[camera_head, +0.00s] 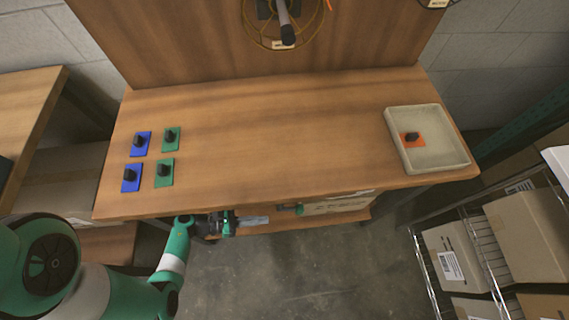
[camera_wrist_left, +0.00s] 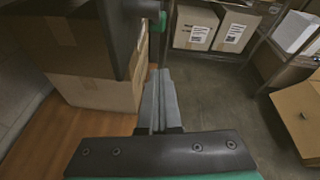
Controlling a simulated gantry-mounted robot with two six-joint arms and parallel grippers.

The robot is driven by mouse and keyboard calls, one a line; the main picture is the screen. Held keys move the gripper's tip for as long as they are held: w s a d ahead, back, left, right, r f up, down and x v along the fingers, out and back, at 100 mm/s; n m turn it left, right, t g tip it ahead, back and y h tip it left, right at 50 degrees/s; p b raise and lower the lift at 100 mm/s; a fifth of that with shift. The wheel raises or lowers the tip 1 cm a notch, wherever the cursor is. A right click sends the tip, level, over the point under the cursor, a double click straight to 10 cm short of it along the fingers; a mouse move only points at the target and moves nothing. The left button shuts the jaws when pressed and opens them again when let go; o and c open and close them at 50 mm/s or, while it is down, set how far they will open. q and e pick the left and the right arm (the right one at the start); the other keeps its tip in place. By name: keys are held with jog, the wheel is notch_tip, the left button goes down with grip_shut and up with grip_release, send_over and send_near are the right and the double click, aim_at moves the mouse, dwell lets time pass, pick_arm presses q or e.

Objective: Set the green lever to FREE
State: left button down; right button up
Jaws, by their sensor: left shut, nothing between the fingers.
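The green lever (camera_head: 299,209) shows at the bench's front edge in the camera_head view, a small green end on a dark mount. A small green piece at the top of the left wrist view, beside a dark panel, looks like the same lever (camera_wrist_left: 162,22). No FREE marking is legible, so its setting cannot be told. My left gripper (camera_head: 266,219) is just below the bench's front edge, left of the lever and apart from it. Its fingers are closed together and empty, also in the left wrist view (camera_wrist_left: 160,76). My right gripper is in neither view.
The wooden bench (camera_head: 270,130) carries blue and green plates with black knobs on the left and a pale tray (camera_head: 455,150) with an orange plate on the right. Cardboard boxes (camera_head: 450,255) stand on a wire rack at right. Floor before the bench is clear.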

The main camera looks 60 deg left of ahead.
aim_at(291, 209)
pick_arm(q)
jog(key=w+d+r+b, duration=0.1)
jog(key=w+d, duration=0.1)
jog(key=w, duration=0.5)
jog(key=shift+w+d+r, duration=0.15)
jog(key=shift+w+d, duration=0.2)
jog(key=shift+w, duration=0.05)
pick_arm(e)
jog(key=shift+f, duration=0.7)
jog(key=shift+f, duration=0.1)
